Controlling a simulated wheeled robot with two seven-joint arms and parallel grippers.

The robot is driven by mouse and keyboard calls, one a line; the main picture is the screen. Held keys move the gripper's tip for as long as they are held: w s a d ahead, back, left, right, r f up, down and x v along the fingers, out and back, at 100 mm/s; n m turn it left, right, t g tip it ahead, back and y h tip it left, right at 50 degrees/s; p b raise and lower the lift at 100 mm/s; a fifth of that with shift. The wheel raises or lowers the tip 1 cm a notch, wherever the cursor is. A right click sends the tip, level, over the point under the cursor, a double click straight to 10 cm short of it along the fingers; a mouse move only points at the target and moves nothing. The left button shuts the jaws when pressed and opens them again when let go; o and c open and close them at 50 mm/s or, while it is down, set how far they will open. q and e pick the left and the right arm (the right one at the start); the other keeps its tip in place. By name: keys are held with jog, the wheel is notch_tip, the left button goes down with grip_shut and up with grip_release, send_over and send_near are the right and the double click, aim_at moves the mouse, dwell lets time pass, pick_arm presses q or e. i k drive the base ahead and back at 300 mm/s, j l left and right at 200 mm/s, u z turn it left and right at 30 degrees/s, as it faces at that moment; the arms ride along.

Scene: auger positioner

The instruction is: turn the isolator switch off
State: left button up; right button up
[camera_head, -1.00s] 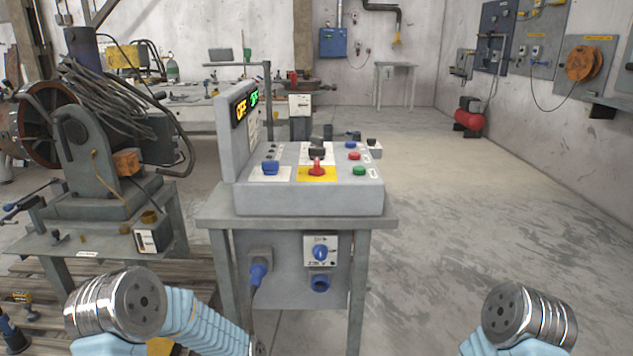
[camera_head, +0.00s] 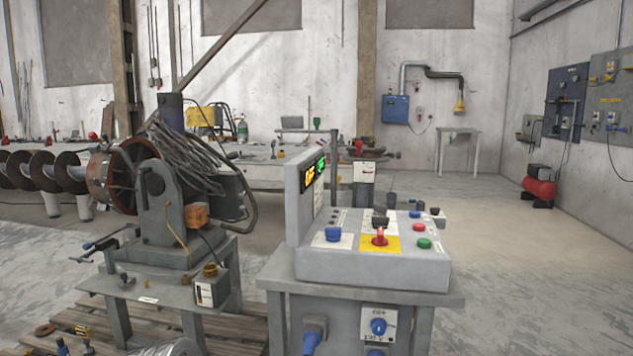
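The control console (camera_head: 370,268) stands on a grey metal table (camera_head: 455,292) right of centre. On its top, a red switch handle (camera_head: 380,238) stands upright on a yellow plate (camera_head: 366,243). A blue rotary switch (camera_head: 378,327) sits on a white plate on the panel below the tabletop. I cannot tell by label which of these is the isolator switch. The display (camera_head: 315,177) on the upright panel is lit, yellow and green.
Blue (camera_head: 333,233) and green (camera_head: 424,243) controls flank the red handle. The auger machine (camera_head: 165,210) stands on a table to the left, over a pallet. The floor right of the console is clear.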

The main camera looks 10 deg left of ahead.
aim_at(378, 240)
jog(key=l+u, duration=0.15)
jog(key=u, duration=0.55)
jog(key=l+u, duration=0.4)
jog(key=l, duration=0.3)
jog(key=l+u, duration=0.4)
jog(key=l, duration=0.7)
jog(key=k+l, duration=0.15)
jog(key=l, duration=0.2)
